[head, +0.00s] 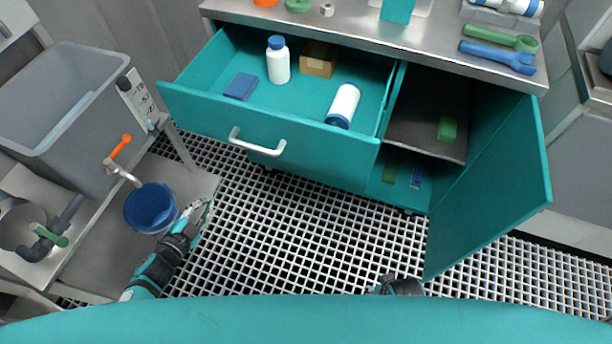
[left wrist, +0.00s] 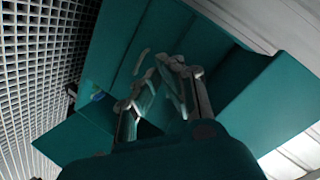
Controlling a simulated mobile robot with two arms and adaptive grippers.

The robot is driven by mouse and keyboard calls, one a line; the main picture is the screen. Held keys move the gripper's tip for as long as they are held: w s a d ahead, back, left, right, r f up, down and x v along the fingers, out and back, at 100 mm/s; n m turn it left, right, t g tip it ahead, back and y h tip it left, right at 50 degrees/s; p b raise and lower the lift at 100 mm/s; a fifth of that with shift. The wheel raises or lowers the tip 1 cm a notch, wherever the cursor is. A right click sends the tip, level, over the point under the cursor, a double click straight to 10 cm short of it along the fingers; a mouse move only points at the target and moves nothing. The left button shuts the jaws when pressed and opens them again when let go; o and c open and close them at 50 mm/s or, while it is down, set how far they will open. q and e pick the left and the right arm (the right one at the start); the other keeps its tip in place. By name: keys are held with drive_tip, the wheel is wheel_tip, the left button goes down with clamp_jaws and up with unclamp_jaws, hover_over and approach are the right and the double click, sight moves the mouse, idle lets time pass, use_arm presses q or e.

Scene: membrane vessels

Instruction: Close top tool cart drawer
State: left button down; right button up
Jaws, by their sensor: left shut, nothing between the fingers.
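The top drawer (head: 310,150) of the teal tool cart is pulled out, with its pale bar handle (head: 258,147) on the front. A white bottle with a blue cap (head: 279,66) stands in it; another white bottle (head: 345,102) lies on its side. My left gripper (head: 204,212) is shut and empty, in front of and below the drawer, apart from the handle. The left wrist view shows its fingers (left wrist: 172,68) against teal cart surfaces. My right gripper (head: 384,286) is low in front of the cart, mostly hidden; its jaw state is unclear.
The cart's right door (head: 500,190) stands open toward me. A grey bin (head: 75,110) and a blue bucket (head: 152,207) are at left. The drawer also holds a blue block (head: 241,86) and a brown box (head: 318,60). Grated floor (head: 310,240) is clear between my arms.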

use_arm(q)
drive_tip(key=w+d+r+m+h+b, duration=0.1)
drive_tip(key=d+r+m+h+b, duration=0.3)
drive_tip(key=d+r+m+h, duration=0.45)
drive_tip(key=s+d+r+m+g+h+b, duration=0.3)
drive_tip(key=s+d+r+m+g+b, duration=0.3)
drive_tip(key=s+r+m, duration=0.4)
drive_tip(key=w+d, duration=0.3)
drive_tip(key=d, duration=0.1)
drive_tip(key=w+d+r+p, duration=0.1)
drive_tip(key=w+d, duration=0.2)
drive_tip(key=d, duration=0.1)
drive_tip(key=w+d+p, duration=0.1)
drive_tip(key=w+d, duration=0.2)
drive_tip(key=shift+d+r, duration=0.15)
drive_tip(key=shift+d, duration=0.25)
use_arm(e)
wheel_tip(320, 180, up, 15)
drive_tip(key=t, duration=0.1)
drive_tip(key=shift+w, duration=0.45)
drive_tip(key=shift+d+r, duration=0.1)
